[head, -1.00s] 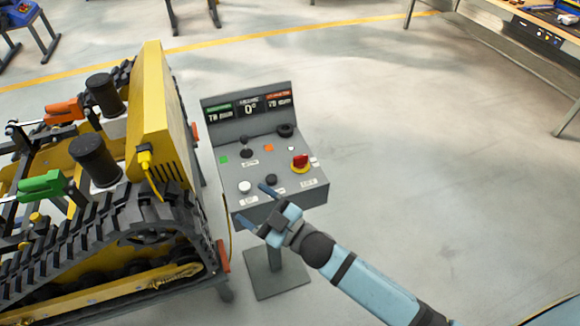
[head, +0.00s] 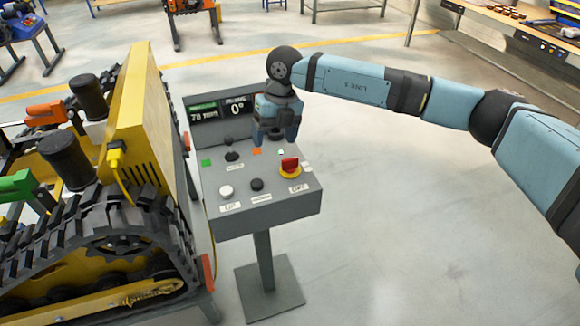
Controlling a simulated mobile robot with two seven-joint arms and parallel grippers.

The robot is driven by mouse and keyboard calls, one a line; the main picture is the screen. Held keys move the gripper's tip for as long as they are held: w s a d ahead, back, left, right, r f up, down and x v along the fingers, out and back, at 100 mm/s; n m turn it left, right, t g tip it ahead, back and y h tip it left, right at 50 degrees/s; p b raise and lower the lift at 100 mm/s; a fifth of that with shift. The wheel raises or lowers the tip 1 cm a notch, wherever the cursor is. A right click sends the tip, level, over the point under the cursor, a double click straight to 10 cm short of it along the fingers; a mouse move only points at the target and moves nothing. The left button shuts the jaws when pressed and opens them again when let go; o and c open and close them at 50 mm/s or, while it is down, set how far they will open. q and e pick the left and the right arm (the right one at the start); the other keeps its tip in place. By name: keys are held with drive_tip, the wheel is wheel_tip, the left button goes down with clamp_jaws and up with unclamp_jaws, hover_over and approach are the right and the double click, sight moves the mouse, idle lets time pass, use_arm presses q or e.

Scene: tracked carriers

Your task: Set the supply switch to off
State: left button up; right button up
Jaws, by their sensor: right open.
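The supply switch (head: 290,168) appears to be the red handle on a round yellow base at the right side of the grey control panel (head: 236,222). A small label below it seems to read OFF. My right gripper (head: 274,141) hangs fingers down over the rear part of the panel, behind and a little left of the red switch. It is open and apart from the switch. It hides the rear right controls and the right part of the display. Which position the handle points to is hard to tell. My left gripper is not in view.
A white button (head: 226,191), a black button (head: 257,184) and a black joystick (head: 232,155) are on the same panel. A yellow tracked carrier (head: 137,130) stands close on the left. A workbench (head: 500,30) is at the back right. Floor right of the panel is clear.

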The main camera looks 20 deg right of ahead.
sight(290, 159)
drive_tip(key=w+d+r+h, duration=0.2)
drive_tip(key=d, duration=0.3)
drive_tip(key=shift+m+t, duration=0.4)
drive_tip(key=f, duration=1.3)
drive_tip(key=shift+w+a+f, duration=0.2)
drive_tip(key=c, duration=0.9)
